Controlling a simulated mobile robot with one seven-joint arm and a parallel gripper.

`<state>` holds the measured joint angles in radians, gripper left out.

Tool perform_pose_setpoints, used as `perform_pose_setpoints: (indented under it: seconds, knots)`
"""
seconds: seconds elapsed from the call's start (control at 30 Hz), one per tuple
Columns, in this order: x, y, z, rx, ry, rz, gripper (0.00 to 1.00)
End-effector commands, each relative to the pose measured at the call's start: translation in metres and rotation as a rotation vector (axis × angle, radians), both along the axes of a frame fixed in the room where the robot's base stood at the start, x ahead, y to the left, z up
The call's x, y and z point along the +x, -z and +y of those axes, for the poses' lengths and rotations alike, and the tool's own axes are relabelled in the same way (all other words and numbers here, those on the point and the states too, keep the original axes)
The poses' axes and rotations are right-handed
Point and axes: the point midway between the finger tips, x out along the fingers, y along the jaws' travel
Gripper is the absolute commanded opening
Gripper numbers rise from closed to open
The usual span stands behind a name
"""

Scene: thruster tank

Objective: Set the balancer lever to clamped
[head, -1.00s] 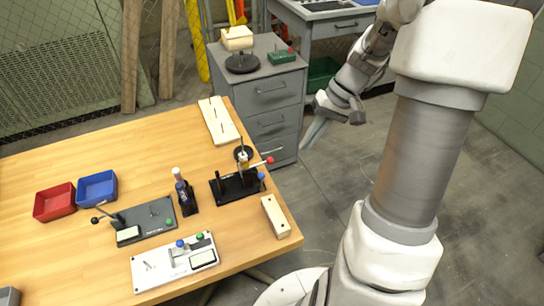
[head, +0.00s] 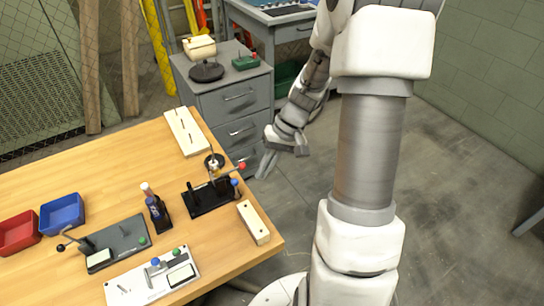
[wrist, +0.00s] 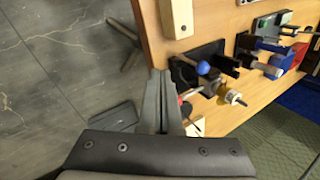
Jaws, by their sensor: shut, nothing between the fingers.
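A black fixture (head: 207,200) stands near the table's right edge, with a red-tipped lever (head: 242,166), a blue knob and an upright spindle. It looks like the balancer, but I cannot read a label or tell the lever's setting. In the wrist view the black base (wrist: 208,54), blue knob (wrist: 203,68) and a tan collar (wrist: 233,97) show just right of the fingers; the red tip is partly hidden behind them. My gripper (head: 266,163) is shut and empty, off the table's right side, apart from the fixture. Its fingers (wrist: 160,88) are together in the wrist view.
The wooden table (head: 215,240) also holds a pale block (head: 254,222), a bottle stand (head: 157,212), a grey lever fixture (head: 118,243), a white panel (head: 150,280), red (head: 20,232) and blue (head: 62,213) bins, and a pegged board (head: 185,132). A grey cabinet (head: 232,103) stands behind.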

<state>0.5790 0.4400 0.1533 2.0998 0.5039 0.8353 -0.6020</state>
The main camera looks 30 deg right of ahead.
Motion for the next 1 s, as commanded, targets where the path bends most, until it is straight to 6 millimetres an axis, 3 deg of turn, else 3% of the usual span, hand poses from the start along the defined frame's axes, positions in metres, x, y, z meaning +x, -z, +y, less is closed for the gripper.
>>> perform_pose_setpoints:
  seconds: [0.03,0.3,1.0]
  knots:
    - [0.000,0.011,0.005,0.002,-0.002,0.003,0.00]
    - [0.004,-0.001,0.038,0.000,-0.002,-0.001,0.00]
    - [0.005,-0.005,0.043,-0.040,-0.001,-0.004,0.00]
